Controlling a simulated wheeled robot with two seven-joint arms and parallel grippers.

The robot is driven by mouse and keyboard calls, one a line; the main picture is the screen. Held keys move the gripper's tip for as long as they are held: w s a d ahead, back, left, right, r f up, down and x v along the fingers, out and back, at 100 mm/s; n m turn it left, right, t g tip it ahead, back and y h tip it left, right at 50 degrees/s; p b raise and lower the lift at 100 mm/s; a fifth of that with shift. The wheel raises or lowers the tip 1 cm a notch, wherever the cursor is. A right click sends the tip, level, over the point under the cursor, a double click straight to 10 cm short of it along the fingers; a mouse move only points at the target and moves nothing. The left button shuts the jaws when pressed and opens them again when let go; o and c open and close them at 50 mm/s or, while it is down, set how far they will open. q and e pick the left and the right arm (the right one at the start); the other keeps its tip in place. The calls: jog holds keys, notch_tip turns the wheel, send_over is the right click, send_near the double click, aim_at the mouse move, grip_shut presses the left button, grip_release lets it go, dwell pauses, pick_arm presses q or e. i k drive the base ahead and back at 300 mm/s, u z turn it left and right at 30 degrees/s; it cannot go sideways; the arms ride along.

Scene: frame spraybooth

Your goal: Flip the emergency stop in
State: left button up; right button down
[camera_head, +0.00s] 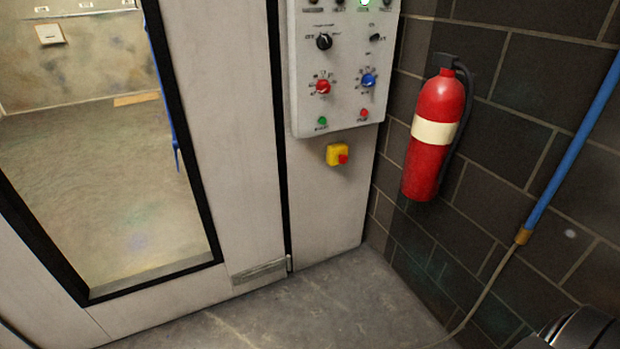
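The emergency stop (338,155) is a small yellow box with a red button (343,159) on its front. It is mounted on the light grey booth panel, just below the control panel (335,95). Whether the button is pressed in or out is too small to tell. Nothing touches it. Neither gripper shows in the camera_head view. A dark rounded part at the bottom right corner may be part of my own body.
The control panel carries knobs, lamps and buttons. A red fire extinguisher (434,137) hangs on the dark brick wall right of the booth. A blue pipe (575,145) with a hose runs farther right. A booth window (95,170) is at left. The grey floor (310,315) below the stop is clear.

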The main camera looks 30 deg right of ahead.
aim_at(343, 159)
jog(key=u, duration=0.05)
jog(key=k, duration=0.1)
jog(key=z, duration=0.75)
jog(key=i, duration=0.55)
jog(key=z, duration=0.6)
jog(key=i, duration=0.8)
jog(key=u, duration=0.8)
jog(key=i, duration=0.45)
jog(key=u, duration=0.5)
